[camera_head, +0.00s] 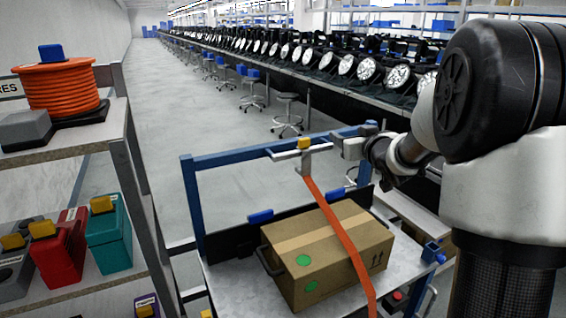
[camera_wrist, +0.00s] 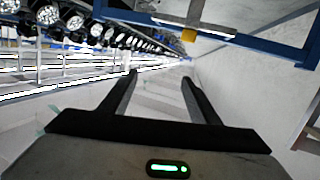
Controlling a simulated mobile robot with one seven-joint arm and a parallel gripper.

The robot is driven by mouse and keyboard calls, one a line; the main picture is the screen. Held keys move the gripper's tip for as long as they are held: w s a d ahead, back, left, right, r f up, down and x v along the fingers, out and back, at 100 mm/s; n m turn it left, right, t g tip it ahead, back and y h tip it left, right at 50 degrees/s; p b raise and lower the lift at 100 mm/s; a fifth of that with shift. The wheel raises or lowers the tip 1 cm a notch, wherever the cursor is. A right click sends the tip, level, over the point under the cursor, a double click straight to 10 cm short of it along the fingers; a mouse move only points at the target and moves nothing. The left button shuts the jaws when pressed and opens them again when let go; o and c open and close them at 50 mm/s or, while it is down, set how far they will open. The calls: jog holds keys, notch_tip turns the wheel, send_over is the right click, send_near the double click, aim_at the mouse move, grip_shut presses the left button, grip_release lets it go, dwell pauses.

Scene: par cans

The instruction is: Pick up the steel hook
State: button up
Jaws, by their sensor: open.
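The steel hook (camera_head: 285,151) is a grey metal piece at the top end of an orange strap (camera_head: 340,232), on the blue frame's top bar, with a yellow block (camera_head: 304,143) on it. In the wrist view the grey hook (camera_wrist: 210,32) and yellow block show near the top, beyond my fingers. My gripper (camera_head: 343,146) is just right of the hook in the head view. Its two dark fingers are apart with nothing between them in the wrist view (camera_wrist: 160,84). The hook's exact shape is hard to make out.
The strap runs down over a cardboard box (camera_head: 318,255) on a grey cart (camera_head: 405,262) with a blue frame (camera_head: 193,200). A shelf (camera_head: 70,145) with an orange cable reel (camera_head: 57,86) and coloured cases stands at left. Stools and lamps line the aisle behind.

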jog(key=w+a+f+n+y+b, duration=0.1)
jog(key=w+f+y+b, duration=0.1)
jog(key=f, duration=0.3)
jog(key=w+a+f+n+y+b, duration=0.1)
jog(key=w+f+y, duration=0.15)
jog(key=f, duration=0.25)
jog(key=b, duration=0.2)
send_near(305, 143)
jog(key=x, duration=0.4)
jog(key=shift+t+y, duration=0.3)
jog(key=shift+y, duration=0.05)
jog(key=x, duration=0.5)
jog(key=shift+w+d+f, duration=0.15)
jog(key=shift+f, duration=0.2)
jog(key=c, duration=1.3)
grip_shut()
jog(key=shift+r, duration=0.15)
